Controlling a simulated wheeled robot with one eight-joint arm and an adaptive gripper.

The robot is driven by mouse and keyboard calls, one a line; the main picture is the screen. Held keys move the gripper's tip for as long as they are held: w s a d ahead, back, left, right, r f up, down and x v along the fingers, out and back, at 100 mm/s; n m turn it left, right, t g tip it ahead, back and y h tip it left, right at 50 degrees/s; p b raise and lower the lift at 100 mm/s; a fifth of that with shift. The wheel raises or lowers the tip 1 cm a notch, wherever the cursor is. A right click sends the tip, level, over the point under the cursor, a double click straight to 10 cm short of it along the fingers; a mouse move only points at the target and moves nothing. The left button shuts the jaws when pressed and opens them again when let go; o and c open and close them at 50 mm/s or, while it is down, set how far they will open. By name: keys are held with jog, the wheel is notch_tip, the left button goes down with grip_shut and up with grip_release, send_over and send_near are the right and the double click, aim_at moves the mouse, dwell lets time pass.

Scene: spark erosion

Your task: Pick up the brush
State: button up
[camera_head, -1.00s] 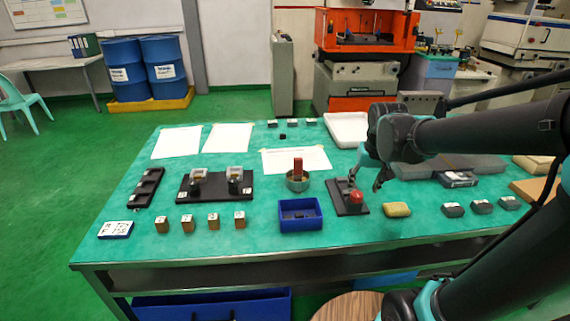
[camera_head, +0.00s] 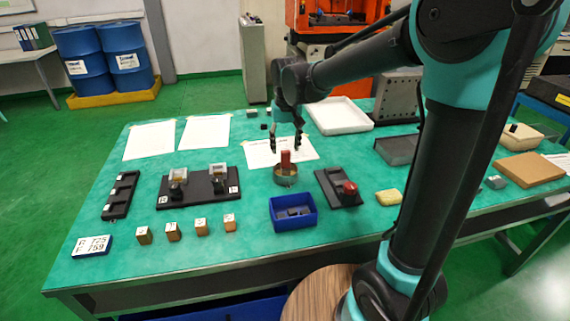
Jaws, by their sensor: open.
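The brush (camera_head: 286,159) appears to be the upright item with a red-brown handle in a small round metal cup (camera_head: 286,177) near the middle of the table. Its lower end is hidden inside the cup. My gripper (camera_head: 285,149) points down, open and empty, with one finger to each side of the handle's top in the picture. I cannot tell whether the fingers are over the handle or behind it. No contact shows.
A blue bin (camera_head: 293,223) stands in front of the cup. A black plate with a red knob (camera_head: 349,188) lies to the right. A black fixture (camera_head: 198,188) is to the left, with several small wooden blocks before it. A white tray (camera_head: 341,128) lies behind right.

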aim_at(286, 167)
jog(key=shift+w+f, duration=0.2)
jog(key=shift+f, duration=1.1)
jog(key=shift+w+f, duration=0.15)
jog(key=shift+f, duration=1.15)
jog(key=shift+w+f, duration=0.2)
jog(key=shift+f, duration=1.1)
jog(key=shift+c, duration=0.3)
grip_shut()
